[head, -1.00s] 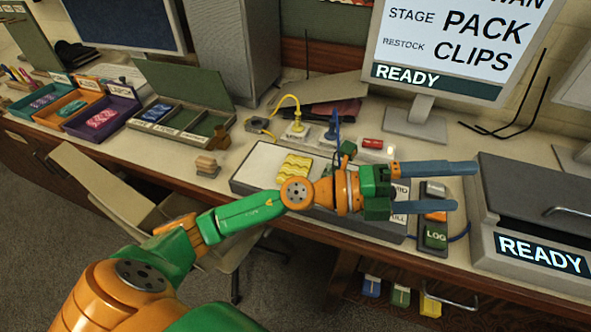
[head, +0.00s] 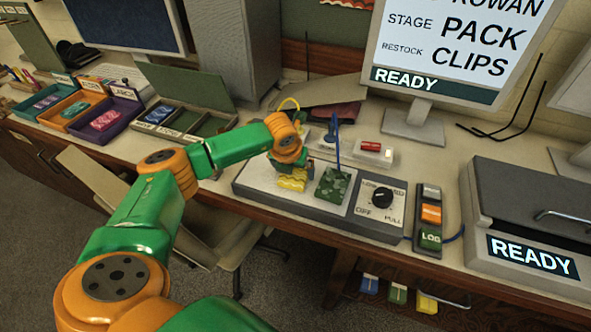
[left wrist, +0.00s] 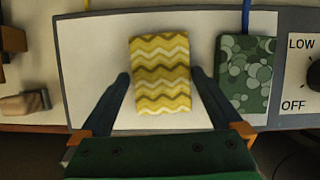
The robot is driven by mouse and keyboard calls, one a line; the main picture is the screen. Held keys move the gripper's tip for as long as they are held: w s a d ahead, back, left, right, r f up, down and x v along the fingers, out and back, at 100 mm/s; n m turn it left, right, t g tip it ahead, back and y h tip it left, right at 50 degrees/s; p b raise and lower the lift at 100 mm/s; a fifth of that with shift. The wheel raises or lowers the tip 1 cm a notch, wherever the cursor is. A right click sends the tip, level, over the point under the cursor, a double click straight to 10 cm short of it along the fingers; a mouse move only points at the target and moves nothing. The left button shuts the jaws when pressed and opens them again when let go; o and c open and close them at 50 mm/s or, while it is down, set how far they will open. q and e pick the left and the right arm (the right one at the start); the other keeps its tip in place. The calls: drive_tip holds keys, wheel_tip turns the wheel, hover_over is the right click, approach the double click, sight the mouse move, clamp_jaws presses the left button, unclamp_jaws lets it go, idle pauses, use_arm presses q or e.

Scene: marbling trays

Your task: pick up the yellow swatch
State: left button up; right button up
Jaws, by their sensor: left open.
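The yellow swatch (head: 292,181), with wavy stripes, lies on the white top of a grey panel (head: 254,178). My left gripper (head: 289,160) is over it, pointing down, and hides its far part in the head view. In the left wrist view the whole yellow swatch (left wrist: 160,60) shows. The dark fingers of my left gripper (left wrist: 160,82) are apart, one on each side of the swatch's near half, with nothing held. I cannot tell how high the fingertips are above the panel. My right gripper is out of view.
A green dotted swatch (head: 331,188) with a blue upright handle lies just right of the yellow one. A black dial (head: 382,197) is on the panel's right part. A wooden piece (left wrist: 25,103) lies off the panel's left edge. A grey box (head: 525,205) stands farther right.

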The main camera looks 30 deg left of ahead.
use_arm(q)
drive_tip(key=c, duration=1.1)
